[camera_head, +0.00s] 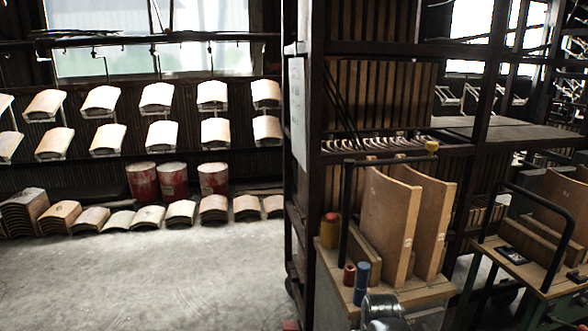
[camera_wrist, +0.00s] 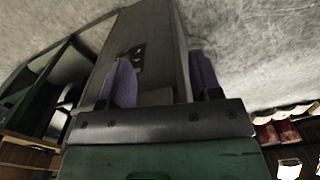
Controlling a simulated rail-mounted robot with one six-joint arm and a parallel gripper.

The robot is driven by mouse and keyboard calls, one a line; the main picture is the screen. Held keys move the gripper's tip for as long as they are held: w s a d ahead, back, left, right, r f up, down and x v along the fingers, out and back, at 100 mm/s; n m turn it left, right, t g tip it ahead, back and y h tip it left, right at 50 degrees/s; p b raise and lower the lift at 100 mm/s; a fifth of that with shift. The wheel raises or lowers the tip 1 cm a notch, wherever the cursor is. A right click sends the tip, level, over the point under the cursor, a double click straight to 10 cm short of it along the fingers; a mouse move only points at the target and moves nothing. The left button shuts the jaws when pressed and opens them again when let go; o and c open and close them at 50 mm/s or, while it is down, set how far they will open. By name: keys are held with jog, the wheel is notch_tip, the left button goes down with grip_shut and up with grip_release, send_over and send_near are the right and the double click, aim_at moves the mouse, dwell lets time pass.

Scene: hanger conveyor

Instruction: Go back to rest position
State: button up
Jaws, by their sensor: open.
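My gripper (camera_wrist: 163,75) shows in the wrist view. Its two purple-blue fingers stand wide apart on a dark metal bar, with nothing held between them. A long grey, box-like shape with dark marks lies behind the fingers; I cannot tell how far away it is. My gripper cannot be made out in the head view.
Curved wooden panels hang in two rows (camera_head: 159,137) at the left, with red drums (camera_head: 173,181) and stacked panels (camera_head: 60,215) below. A cart (camera_head: 425,293) holds upright boards (camera_head: 388,222) beside a dark rack (camera_head: 304,100). Another cart (camera_head: 522,270) stands right. Floor (camera_head: 150,285) at left is clear.

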notch_tip(320, 180, up, 19)
jog(key=p, duration=1.5)
jog(key=shift+r, duration=0.15)
